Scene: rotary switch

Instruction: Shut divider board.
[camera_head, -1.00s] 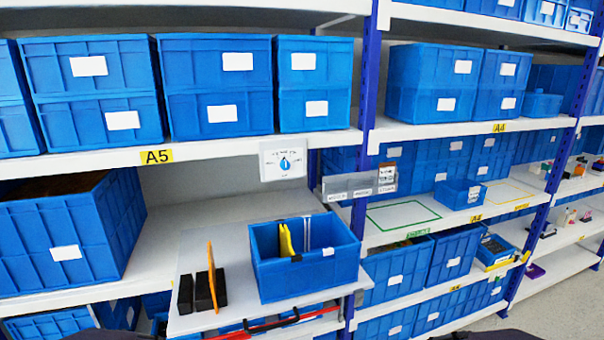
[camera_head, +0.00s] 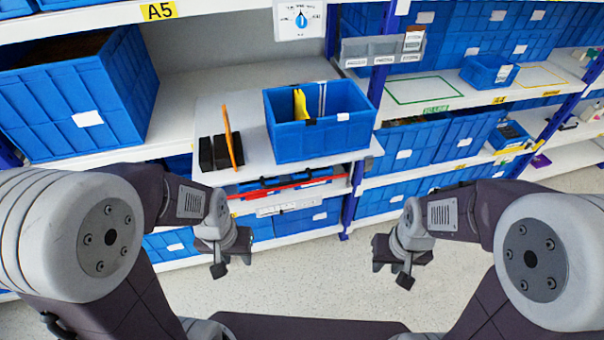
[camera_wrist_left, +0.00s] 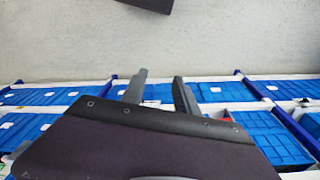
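An upright orange board (camera_head: 231,136) stands between black blocks (camera_head: 213,152) on the pull-out shelf; I cannot tell for sure that it is the divider board. Beside it, an open blue bin (camera_head: 312,142) holds a yellow piece (camera_head: 301,104) and thin light dividers (camera_head: 322,98). A white panel with a blue rotary knob (camera_head: 301,19) hangs above. My left gripper (camera_head: 219,262) is low in front of the shelf, apart from everything; the left wrist view shows its two fingers (camera_wrist_left: 160,92) spread and empty. My right gripper (camera_head: 404,270) hangs over the floor, touching nothing; its finger opening is unclear.
A large blue crate (camera_head: 84,95) stands at the left. A red bar (camera_head: 295,183) runs below the pull-out shelf. A blue rack post (camera_head: 350,200) stands right of the bin. The floor (camera_head: 320,275) between my grippers is clear.

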